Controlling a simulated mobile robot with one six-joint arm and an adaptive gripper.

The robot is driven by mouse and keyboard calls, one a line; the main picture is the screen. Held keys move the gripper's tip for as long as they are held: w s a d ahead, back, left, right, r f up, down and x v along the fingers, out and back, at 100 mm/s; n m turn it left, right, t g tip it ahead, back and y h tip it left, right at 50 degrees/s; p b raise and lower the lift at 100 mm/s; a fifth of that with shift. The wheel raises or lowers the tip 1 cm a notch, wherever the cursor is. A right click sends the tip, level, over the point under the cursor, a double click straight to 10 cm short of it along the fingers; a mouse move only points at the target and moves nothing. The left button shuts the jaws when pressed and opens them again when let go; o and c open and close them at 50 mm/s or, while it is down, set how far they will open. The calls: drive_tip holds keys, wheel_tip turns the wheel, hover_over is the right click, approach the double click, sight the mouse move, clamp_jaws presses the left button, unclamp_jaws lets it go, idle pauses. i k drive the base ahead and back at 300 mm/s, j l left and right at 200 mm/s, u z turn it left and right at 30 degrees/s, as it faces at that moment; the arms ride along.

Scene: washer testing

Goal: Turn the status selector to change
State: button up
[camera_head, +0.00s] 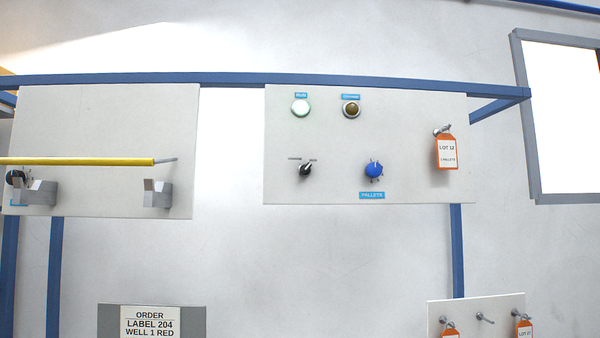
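The black selector knob (305,170) sits at the lower left of the right-hand white panel (425,110). Small markings stand on both sides above it, too small to read; I cannot tell for certain which way it points. Above it is a bright whitish-green lamp (300,108) under a small blue label. To its right is a dark amber lamp (351,109), apparently unlit, under a blue label that seems to read CHANGE. My gripper is not in view.
A blue knob (373,170) labelled PALLETS is right of the selector. An orange LOT 12 tag (446,152) hangs on the panel's right. A yellow rod (80,161) crosses the left panel above grey brackets (157,194). An order sign (150,322) is below. The blue frame (230,79) borders the panels.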

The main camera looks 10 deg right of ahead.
sight(306, 169)
drive_tip(key=j+z, duration=0.3)
drive_tip(key=j, duration=1.05)
